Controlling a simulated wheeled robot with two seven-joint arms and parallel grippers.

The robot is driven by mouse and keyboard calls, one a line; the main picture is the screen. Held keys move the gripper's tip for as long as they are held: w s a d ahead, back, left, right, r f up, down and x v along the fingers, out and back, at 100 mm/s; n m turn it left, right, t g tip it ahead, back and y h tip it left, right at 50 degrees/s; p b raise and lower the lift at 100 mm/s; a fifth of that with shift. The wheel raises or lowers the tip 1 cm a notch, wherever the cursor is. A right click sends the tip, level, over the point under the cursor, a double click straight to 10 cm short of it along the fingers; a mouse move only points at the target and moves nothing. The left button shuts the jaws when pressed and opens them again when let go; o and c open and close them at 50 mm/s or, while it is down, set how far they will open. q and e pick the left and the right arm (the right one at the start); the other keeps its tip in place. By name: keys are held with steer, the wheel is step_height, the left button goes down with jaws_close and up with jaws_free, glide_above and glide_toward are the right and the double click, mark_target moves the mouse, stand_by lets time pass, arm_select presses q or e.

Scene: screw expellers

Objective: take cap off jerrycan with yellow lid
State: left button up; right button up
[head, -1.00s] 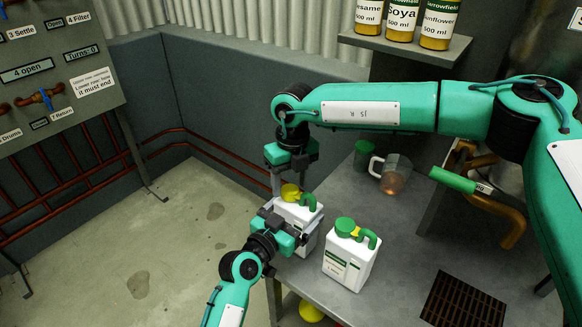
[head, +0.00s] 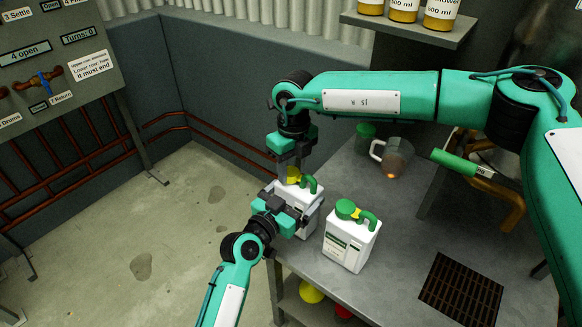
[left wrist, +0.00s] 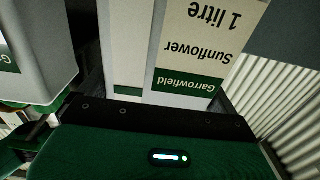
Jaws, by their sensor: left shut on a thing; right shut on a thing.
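The white jerrycan with the yellow lid (head: 310,204) stands near the table's left edge, with a green handle on top. Its yellow cap (head: 293,174) shows at the top, partly hidden by my right gripper. My right gripper (head: 291,172) comes down from above and is shut on the yellow cap. My left gripper (head: 292,214) comes from the lower left and is shut around the can's body. In the left wrist view the can's Sunflower label (left wrist: 195,50) shows upside down, close up. Whether the cap sits on the neck or is loose is hidden.
A second white jerrycan with a green lid (head: 347,246) stands just right of the held one. A clear jug (head: 392,157) and a green cup (head: 365,137) stand behind. A dark grate (head: 460,290) lies in the table (head: 405,232). A yellow object (head: 311,292) is below.

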steer(key=n, duration=0.7)
steer(key=o, duration=1.1)
steer(key=shift+r, duration=0.1)
